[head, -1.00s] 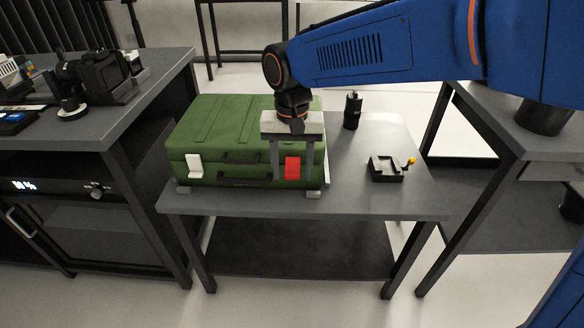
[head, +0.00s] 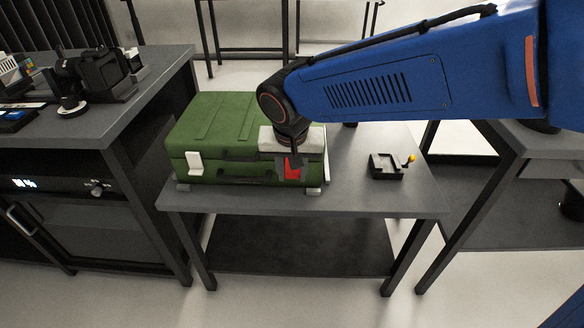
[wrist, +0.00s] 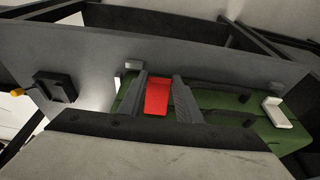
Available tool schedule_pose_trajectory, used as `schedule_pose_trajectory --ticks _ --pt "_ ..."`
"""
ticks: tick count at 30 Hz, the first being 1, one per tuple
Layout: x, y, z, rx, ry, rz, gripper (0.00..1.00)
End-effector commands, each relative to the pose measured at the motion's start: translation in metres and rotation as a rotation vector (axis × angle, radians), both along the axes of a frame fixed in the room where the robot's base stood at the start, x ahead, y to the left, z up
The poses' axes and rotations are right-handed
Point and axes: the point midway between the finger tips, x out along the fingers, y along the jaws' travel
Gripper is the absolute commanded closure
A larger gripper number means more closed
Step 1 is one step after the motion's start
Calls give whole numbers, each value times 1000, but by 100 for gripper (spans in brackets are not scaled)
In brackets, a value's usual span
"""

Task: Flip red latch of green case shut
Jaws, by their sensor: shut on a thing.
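The green case (head: 215,125) lies closed on the grey table. Its red latch (head: 291,172) is on the front face at the right, and it also shows in the wrist view (wrist: 157,98). My gripper (head: 291,176) is at the front of the case, with a finger on each side of the red latch. In the wrist view my gripper (wrist: 160,100) is shut on the latch. The gripper body hides part of the lid's front right and the latch's upper end in the head view.
A white latch (head: 194,163) is on the case's front left, and a dark handle (head: 240,154) is between the latches. A small black tray-like fixture with a yellow knob (head: 386,167) stands to the right on the table (head: 350,195). Bare tabletop lies between them.

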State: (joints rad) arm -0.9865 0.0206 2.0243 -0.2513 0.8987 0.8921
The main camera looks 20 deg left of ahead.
Motion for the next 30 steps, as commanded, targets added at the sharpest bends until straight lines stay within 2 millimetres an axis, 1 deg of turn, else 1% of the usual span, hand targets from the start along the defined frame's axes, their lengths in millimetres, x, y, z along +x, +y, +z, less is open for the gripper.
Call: schedule_pose_trajectory --ticks 9,30 --pt "-1 1 -13 48 -201 5 91" --pt "8 3 -38 138 -589 5 91"
